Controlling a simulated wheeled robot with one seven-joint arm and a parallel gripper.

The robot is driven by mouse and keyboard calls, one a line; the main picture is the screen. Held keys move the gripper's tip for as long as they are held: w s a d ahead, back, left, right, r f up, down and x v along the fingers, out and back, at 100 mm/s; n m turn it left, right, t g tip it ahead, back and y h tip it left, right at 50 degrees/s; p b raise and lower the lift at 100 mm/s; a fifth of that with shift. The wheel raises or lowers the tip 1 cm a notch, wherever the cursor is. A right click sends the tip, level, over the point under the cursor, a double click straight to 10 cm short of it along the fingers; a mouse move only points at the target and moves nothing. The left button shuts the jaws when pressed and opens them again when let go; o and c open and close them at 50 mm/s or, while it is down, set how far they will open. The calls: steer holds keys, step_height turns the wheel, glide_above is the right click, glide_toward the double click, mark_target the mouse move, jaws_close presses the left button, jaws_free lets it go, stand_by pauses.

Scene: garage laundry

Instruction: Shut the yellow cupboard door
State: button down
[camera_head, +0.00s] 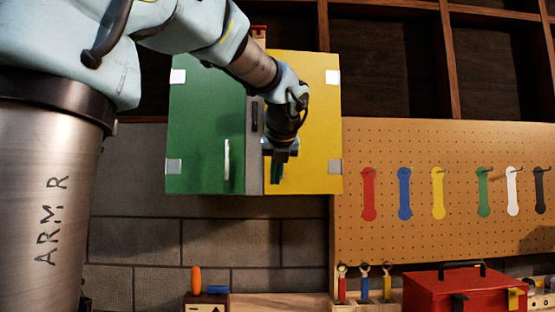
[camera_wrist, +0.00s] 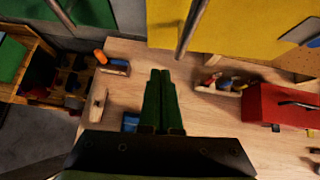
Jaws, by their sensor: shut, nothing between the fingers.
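The yellow cupboard door (camera_head: 315,120) is on the right side of the wall cupboard, beside the green door (camera_head: 205,120). A grey strip with a dark upright piece shows between the two. I cannot tell how far the yellow door stands from its frame. My gripper (camera_head: 277,178) is shut and empty, pointing down in front of the yellow door's left part, and hides some of it. In the wrist view the shut fingers (camera_wrist: 160,72) are below the yellow door (camera_wrist: 235,25). A metal bar handle (camera_wrist: 190,28) shows against the door. I cannot tell whether my gripper touches the door.
A pegboard (camera_head: 440,150) with coloured tags hangs to the right. A wooden bench (camera_wrist: 215,125) below carries a red toolbox (camera_head: 465,290) and several small tools. Dark open shelves (camera_head: 400,60) are above the pegboard. The block wall under the cupboard is clear.

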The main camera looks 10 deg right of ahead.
steer(key=shift+w+d+f+p, duration=0.1)
steer(key=shift+w+f+p, duration=0.15)
steer(key=shift+w, duration=0.6)
steer(key=shift+w+d+f+p, duration=0.1)
steer(key=shift+w+p, duration=0.2)
steer(key=shift+w, duration=0.6)
steer(key=shift+w+d+f+p, duration=0.1)
steer(key=shift+w+f+p, duration=0.15)
steer(key=shift+w, duration=0.6)
steer(key=shift+r, duration=0.1)
steer(key=w+p, duration=0.2)
steer(key=shift+w+a, duration=0.1)
steer(key=shift+w, duration=0.2)
steer(key=shift+r, duration=0.1)
